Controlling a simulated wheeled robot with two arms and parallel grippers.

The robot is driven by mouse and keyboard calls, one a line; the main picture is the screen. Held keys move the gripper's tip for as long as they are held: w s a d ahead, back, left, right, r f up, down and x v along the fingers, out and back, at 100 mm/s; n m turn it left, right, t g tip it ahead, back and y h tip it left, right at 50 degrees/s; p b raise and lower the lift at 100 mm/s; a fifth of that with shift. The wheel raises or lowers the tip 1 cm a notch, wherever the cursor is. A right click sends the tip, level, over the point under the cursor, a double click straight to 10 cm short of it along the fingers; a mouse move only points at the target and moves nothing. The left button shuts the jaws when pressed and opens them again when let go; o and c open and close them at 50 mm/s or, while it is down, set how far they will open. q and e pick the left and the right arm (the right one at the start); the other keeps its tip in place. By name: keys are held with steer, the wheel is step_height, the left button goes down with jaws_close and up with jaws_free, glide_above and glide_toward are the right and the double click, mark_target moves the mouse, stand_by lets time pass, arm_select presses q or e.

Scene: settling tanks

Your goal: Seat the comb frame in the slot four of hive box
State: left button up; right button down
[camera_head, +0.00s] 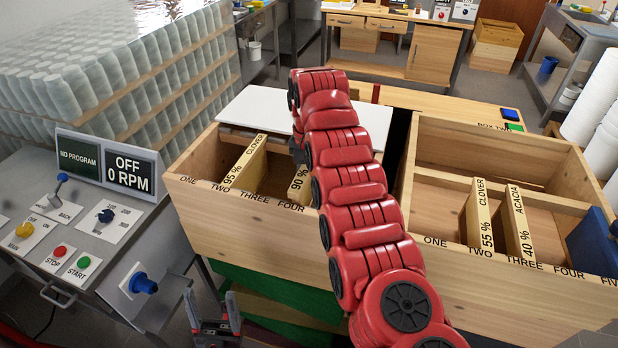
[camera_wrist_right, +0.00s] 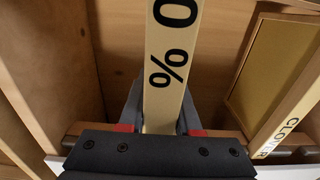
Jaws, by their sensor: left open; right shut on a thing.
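The comb frame (camera_head: 299,186), a pale wooden bar marked 90 %, shows in the left hive box (camera_head: 230,222), above the word FOUR on its front wall. My red right arm hides the rest of it, so I cannot tell how deep it sits. In the right wrist view my right gripper (camera_wrist_right: 160,130) is shut on this comb frame (camera_wrist_right: 172,45), with red pads on both sides of the bar. A CLOVER 95 % frame (camera_head: 243,163) stands left of it in the same box. My left gripper (camera_head: 211,305) is open and empty, low in front of the box.
A second box (camera_head: 480,265) on the right holds a CLOVER 55 % frame (camera_head: 479,215), an ACACIA 40 % frame (camera_head: 515,222) and a blue part (camera_head: 592,245). A control console (camera_head: 95,230) stands at the left.

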steer(key=shift+f+b, duration=1.1)
steer(key=shift+f, duration=0.65)
steer(key=c, duration=0.5)
jaws_free()
steer(key=shift+r, duration=0.5)
step_height(320, 180, up, 2)
steer(key=shift+r+b, duration=0.15)
steer(key=shift+b, duration=0.15)
step_height(320, 180, up, 4)
steer(key=p, duration=0.3)
steer(key=shift+d+r, duration=0.1)
step_height(320, 180, up, 10)
steer(key=p, duration=1)
